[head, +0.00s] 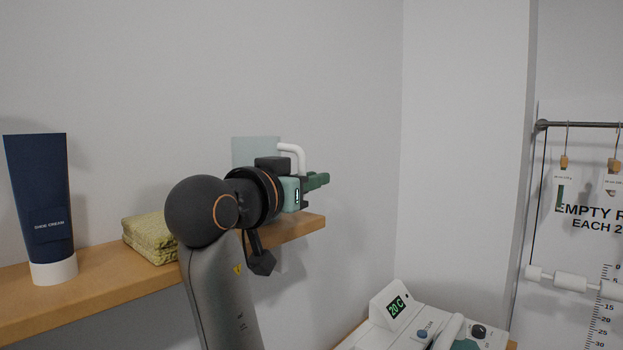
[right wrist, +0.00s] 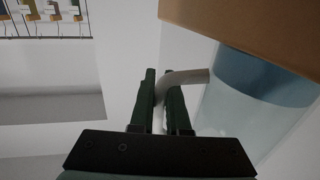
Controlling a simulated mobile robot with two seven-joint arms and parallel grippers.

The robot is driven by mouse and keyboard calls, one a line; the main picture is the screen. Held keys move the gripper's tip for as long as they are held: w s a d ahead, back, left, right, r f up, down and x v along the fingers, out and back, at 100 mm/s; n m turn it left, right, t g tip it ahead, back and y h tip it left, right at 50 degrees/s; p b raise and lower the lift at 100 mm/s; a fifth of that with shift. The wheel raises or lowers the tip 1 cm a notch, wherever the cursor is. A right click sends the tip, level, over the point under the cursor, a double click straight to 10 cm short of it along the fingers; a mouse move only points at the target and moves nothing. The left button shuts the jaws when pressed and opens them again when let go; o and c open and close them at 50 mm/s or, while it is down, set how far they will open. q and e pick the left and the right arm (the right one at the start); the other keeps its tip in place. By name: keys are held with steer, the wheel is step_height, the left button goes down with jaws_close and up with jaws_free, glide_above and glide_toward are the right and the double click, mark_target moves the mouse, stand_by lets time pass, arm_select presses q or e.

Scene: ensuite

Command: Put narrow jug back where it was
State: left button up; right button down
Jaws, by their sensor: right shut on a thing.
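The narrow jug (head: 255,149) is pale and see-through, with a white handle (head: 291,148) on its right side. It looks upright at the right end of the wooden shelf, partly hidden behind my right arm. My right gripper (head: 318,181) is shut on the handle. In the right wrist view the jug (right wrist: 238,108) has blue content at its shelf end, and its handle (right wrist: 184,77) runs between the fingers (right wrist: 162,104). The jug's base meets the shelf's edge in that picture; I cannot tell whether it touches the shelf. My left gripper is out of view.
The wooden shelf (head: 95,288) runs along the wall and also shows in the right wrist view (right wrist: 260,30). Folded green cloths (head: 150,238) lie left of my arm, with a dark blue tube (head: 43,200) farther left. A white device (head: 425,325) stands lower right.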

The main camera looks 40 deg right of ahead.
steer(key=shift+f, duration=0.15)
steer(key=c, duration=0.9)
jaws_free()
steer(key=shift+a, duration=0.1)
steer(key=b+v, duration=0.2)
steer(key=v, duration=0.9)
steer(key=shift+a, duration=0.4)
steer(key=shift+s, duration=0.1)
